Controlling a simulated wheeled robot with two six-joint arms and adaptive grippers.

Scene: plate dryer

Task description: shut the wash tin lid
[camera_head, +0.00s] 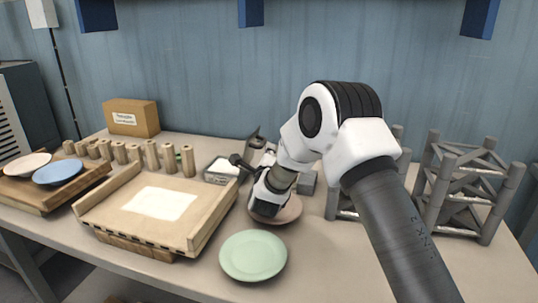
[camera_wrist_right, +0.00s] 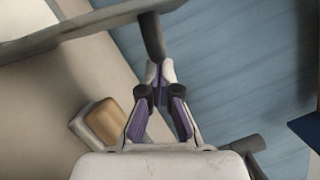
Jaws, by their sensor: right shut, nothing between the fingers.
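The wash tin (camera_head: 222,170) is likely the small dark-rimmed box with a pale inside, at the middle of the table behind the wooden tray. My right gripper (camera_head: 254,180) is beside it, to its right, partly hidden by its own wrist. In the right wrist view the fingers (camera_wrist_right: 160,70) are shut and empty. Their tips are close to the end of a dark peg (camera_wrist_right: 152,35) on a grey bar (camera_wrist_right: 75,28), likely part of the lid. I cannot tell whether they touch. My left gripper is not in view.
A brown plate (camera_head: 285,212) lies under my right gripper and a green plate (camera_head: 253,256) lies in front. A wooden tray (camera_head: 210,222) is at left, grey racks (camera_head: 485,190) at right. A yellow block (camera_wrist_right: 105,122) shows in the wrist view.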

